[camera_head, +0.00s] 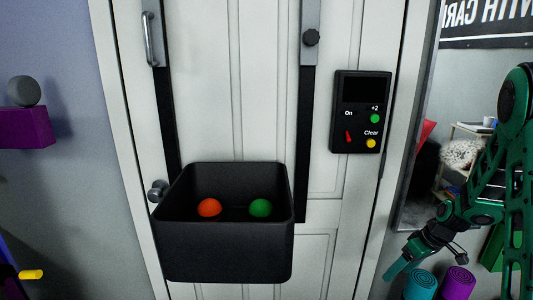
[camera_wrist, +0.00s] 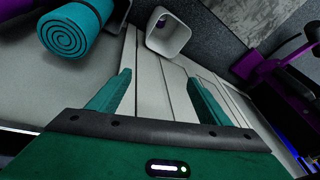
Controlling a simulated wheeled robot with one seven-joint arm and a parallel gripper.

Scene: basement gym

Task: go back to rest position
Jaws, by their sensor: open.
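My green gripper (camera_head: 402,258) hangs at the lower right of the head view, to the right of the black bin and apart from it. In the wrist view its two teal fingers (camera_wrist: 158,78) are spread wide with nothing between them. The black bin (camera_head: 222,255) hangs on the white door by two dark straps. An orange ball (camera_head: 209,207) and a green ball (camera_head: 260,207) lie inside it, apart from each other.
A black control panel (camera_head: 361,112) with buttons is on the door. A teal rolled mat (camera_head: 420,285) and a purple rolled mat (camera_head: 458,282) stand below my arm. A grey ball (camera_head: 23,91) sits on a purple block (camera_head: 25,128) at left. A white bin (camera_wrist: 168,38) shows in the wrist view.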

